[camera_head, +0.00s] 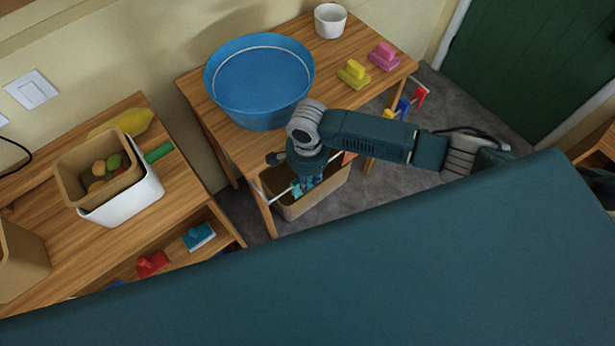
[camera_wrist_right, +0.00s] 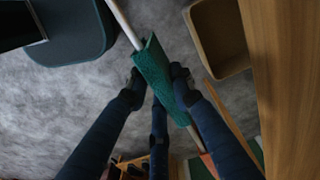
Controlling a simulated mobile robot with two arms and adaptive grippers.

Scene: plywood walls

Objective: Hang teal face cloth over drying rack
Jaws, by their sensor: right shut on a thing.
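The teal face cloth (camera_wrist_right: 152,68) lies along a white rod of the drying rack (camera_wrist_right: 124,24) in the right wrist view, with rod showing at both ends of it. In the head view a little of the cloth (camera_head: 298,190) shows below my right gripper (camera_head: 308,183), beside the thin white rod (camera_head: 280,195). My right gripper's fingers (camera_wrist_right: 157,88) are around the cloth and shut on it at the rod. How far the cloth hangs down on each side is hidden. My left gripper is not in view.
A wooden table (camera_head: 205,92) carries a blue basin (camera_head: 262,80), a white cup (camera_head: 330,20) and yellow and pink blocks. An open brown box (camera_head: 310,200) stands on the floor below. An orange cloth (camera_wrist_right: 209,165) hangs farther along the rod. A shelf with bins is at left.

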